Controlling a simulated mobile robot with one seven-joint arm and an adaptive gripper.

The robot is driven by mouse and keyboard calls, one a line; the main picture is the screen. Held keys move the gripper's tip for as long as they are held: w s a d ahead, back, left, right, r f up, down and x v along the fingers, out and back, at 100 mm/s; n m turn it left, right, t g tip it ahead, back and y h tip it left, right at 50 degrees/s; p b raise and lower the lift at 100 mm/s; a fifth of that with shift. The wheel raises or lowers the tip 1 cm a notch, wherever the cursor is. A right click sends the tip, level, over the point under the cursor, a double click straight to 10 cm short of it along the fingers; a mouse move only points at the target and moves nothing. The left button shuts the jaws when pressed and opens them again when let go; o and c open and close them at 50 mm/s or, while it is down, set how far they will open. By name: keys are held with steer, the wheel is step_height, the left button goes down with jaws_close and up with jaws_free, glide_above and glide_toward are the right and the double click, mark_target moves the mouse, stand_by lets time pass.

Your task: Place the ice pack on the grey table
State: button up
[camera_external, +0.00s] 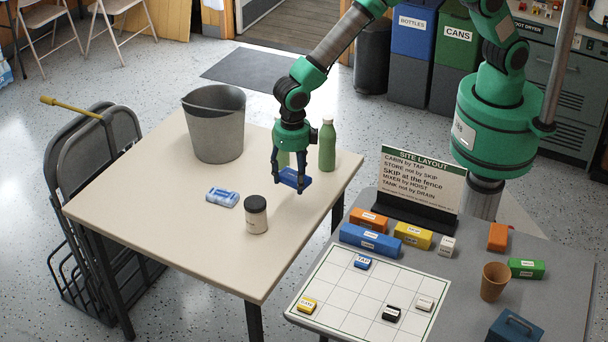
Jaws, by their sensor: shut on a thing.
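My gripper (288,182) points down over the right part of the cream table (160,185). It is shut on a flat blue block (296,179), which looks like the ice pack. The fingers cover part of the block, and I cannot tell whether it touches the tabletop or hangs just above it. The grey table (460,290) stands to the right, at the lower right of the view. A gap of floor separates the two tables.
Green bottles (327,146) stand behind my gripper. A dark-lidded jar (256,215), a blue-and-white item (222,197) and a grey bucket (215,125) share the cream table. The grey table holds a sign (421,185), a grid board (340,300), several blocks, a brown cup (494,281) and a blue box (514,328).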

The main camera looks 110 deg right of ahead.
steer(key=w+a+n, duration=0.1)
steer(key=w+a, duration=0.1)
steer(key=a, duration=1.6)
glide_above(342, 297)
steer(key=shift+r+n+p, duration=0.1)
steer(key=shift+n+p, duration=0.25)
steer(key=shift+n, duration=0.05)
steer(key=shift+f+b, duration=0.6)
steer(key=shift+f, duration=2.55)
steer(key=shift+f+b, duration=0.35)
steer(key=shift+f, duration=1.5)
steer(key=shift+f, duration=0.2)
